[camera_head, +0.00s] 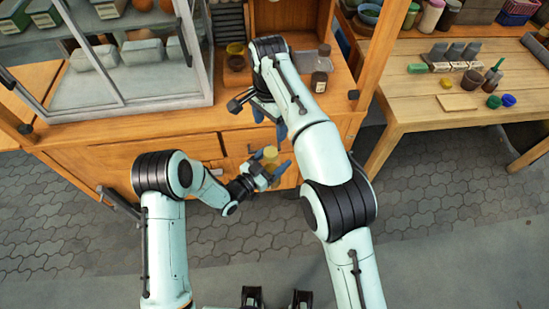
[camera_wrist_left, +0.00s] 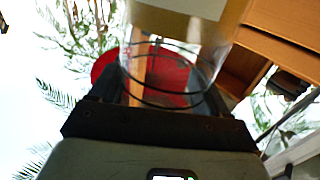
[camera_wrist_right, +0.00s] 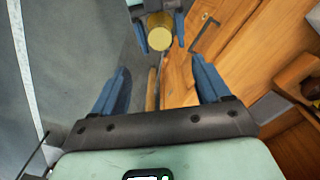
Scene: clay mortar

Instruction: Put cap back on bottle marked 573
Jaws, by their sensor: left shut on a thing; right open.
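My left gripper (camera_head: 268,166) is shut on a clear glass bottle (camera_head: 270,153) with a yellowish top, held in front of the cabinet drawers. In the left wrist view the bottle (camera_wrist_left: 180,45) is close up between the fingers, with part of a pale label; no number is readable. In the right wrist view its round yellow top (camera_wrist_right: 160,38) faces me; I cannot tell whether this is a cap or the contents. My right gripper (camera_wrist_right: 160,66) is open and empty, above and near the held bottle. No separate loose cap can be made out.
A glass-fronted case (camera_head: 125,95) is left. A wooden table (camera_head: 430,105) with small pots is right.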

